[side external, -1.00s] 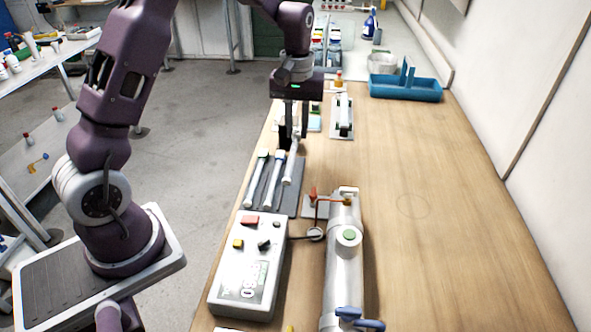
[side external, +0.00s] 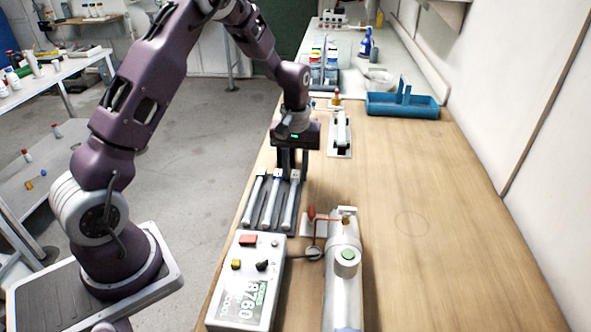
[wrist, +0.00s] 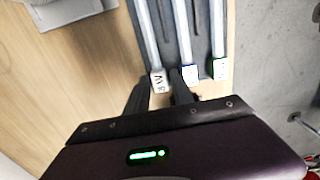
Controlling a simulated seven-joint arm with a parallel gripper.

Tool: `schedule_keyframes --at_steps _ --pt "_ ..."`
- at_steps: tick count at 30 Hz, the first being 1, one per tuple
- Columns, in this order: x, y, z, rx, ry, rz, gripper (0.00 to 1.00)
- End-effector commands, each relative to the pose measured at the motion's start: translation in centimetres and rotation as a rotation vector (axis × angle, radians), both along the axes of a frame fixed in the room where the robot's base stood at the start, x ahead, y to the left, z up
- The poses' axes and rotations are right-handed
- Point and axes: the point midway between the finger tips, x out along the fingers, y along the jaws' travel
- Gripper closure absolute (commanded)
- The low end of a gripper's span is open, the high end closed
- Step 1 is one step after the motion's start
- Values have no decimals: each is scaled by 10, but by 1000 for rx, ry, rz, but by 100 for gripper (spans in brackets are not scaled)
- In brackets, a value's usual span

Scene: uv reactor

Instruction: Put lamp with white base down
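The lamp with the white base (side external: 291,205) is a pale tube at the right of a row of lamps on the dark rack (side external: 282,222). It appears to lie along its slot, lined up with the others; full seating cannot be seen. In the wrist view it is the leftmost lamp, its white labelled base (wrist: 158,82) between my fingers. My gripper (side external: 291,172) is low over the far end of the rack, its fingers (wrist: 160,90) close against both sides of that base. The blue-marked lamp (side external: 271,202) and the green-marked lamp (wrist: 217,38) lie beside it.
A grey control box (side external: 246,285) and a metal reactor tube (side external: 343,290) stand in front of the rack. A white-framed fixture (side external: 340,134) and a blue tray (side external: 402,105) are farther back. The bench's right side (side external: 440,220) is clear.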

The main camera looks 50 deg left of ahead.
Motion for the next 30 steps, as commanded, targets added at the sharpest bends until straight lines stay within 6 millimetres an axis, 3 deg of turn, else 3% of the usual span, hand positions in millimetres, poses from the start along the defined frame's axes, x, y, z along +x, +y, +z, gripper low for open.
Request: schedule_keyframes --at_steps 5,15,18,25,28,30 --pt "1 0 9 1 -4 0 72" --pt "1 1 95 2 -5 -1 72" --pt "1 1 112 1 -3 -1 72" --pt "0 0 126 1 -4 -3 72" --pt "-14 -13 149 -2 -42 -52 72" --pt "-39 -31 179 0 -100 -130 72"
